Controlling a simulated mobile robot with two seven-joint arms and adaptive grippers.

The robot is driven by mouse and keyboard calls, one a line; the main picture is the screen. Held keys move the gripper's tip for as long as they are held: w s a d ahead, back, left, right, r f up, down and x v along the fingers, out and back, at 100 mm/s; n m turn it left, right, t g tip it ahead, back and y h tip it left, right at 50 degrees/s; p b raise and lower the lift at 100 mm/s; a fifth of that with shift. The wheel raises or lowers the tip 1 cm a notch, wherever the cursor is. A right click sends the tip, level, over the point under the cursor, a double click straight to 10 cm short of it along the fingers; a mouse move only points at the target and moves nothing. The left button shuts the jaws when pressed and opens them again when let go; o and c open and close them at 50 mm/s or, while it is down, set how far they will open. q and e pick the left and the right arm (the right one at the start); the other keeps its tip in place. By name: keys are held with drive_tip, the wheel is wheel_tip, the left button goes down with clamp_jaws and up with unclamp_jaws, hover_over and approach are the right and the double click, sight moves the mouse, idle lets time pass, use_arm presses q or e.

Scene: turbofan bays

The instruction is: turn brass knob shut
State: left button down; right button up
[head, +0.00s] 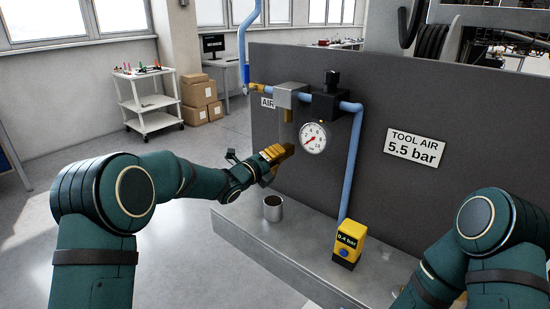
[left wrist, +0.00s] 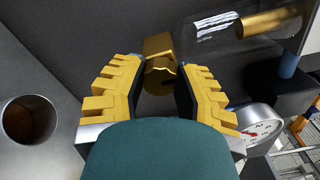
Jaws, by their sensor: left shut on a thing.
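The brass knob (left wrist: 158,76) sits at the lower end of the clear bowl (left wrist: 215,32), which hangs under the grey block of the air line. My left gripper (head: 278,153) has its yellow fingers on both sides of the knob and is shut on it. In the head view the fingers mostly hide the knob. The dial gauge (head: 313,138) with a red needle is just right of the gripper. The yellow meter (head: 348,242) reads 0.4 bar. My right arm shows at the lower right, but its gripper is out of view.
An open metal cup (head: 273,208) stands on the grey ledge (head: 300,243) below the gripper. The blue pipe (head: 352,165) runs down the dark panel to the meter. A sign (head: 416,147) reads TOOL AIR 5.5 bar. A cart (head: 152,112) and boxes (head: 198,92) stand behind.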

use_arm(q)
drive_tip(key=shift+r, duration=0.1)
drive_tip(key=c, duration=0.6)
unclamp_jaws()
drive_tip(key=shift+w, duration=0.1)
drive_tip(key=v, duration=1.2)
